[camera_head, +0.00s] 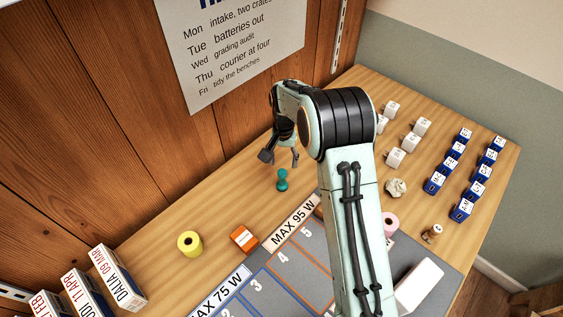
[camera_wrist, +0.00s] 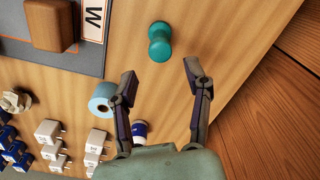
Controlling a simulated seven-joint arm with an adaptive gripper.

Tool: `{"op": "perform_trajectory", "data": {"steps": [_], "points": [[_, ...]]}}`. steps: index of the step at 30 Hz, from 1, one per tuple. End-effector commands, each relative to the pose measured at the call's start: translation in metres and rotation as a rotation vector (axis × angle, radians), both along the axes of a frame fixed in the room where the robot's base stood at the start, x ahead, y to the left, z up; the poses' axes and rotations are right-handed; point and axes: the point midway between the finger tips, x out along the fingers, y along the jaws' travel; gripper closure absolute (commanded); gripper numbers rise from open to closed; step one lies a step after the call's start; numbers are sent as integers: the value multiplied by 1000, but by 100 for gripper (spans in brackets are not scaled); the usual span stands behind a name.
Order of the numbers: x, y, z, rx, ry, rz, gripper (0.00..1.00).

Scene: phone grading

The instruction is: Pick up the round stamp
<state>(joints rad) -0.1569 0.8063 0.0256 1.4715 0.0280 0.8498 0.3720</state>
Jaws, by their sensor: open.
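A teal stamp-like piece (camera_head: 282,180) with a rounded knob and round base stands on the wooden table, left of my arm. In the wrist view the teal piece (camera_wrist: 159,41) lies just beyond my fingertips, roughly in line with the gap between them. A second stamp (camera_head: 432,233), with a brown handle, stands at the right of the table. My gripper (camera_head: 281,158) is open and empty, above and slightly behind the teal piece, not touching it. Its two spread fingers also show in the wrist view (camera_wrist: 161,73).
A grey mat (camera_head: 318,262) with numbered slots lies in front. A yellow roll (camera_head: 190,244) and an orange box (camera_head: 244,239) lie left of it. Crumpled paper (camera_head: 396,187), white plugs (camera_head: 396,158) and blue boxes (camera_head: 461,210) are at right. A wooden wall (camera_head: 130,130) rises behind.

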Motion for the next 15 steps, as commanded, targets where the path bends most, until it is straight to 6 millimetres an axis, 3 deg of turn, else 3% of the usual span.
{"op": "perform_trajectory", "data": {"steps": [10,15], "points": [[-4,2,-53,-3,18,7,50],[-4,2,-70,-3,15,6,50]]}}
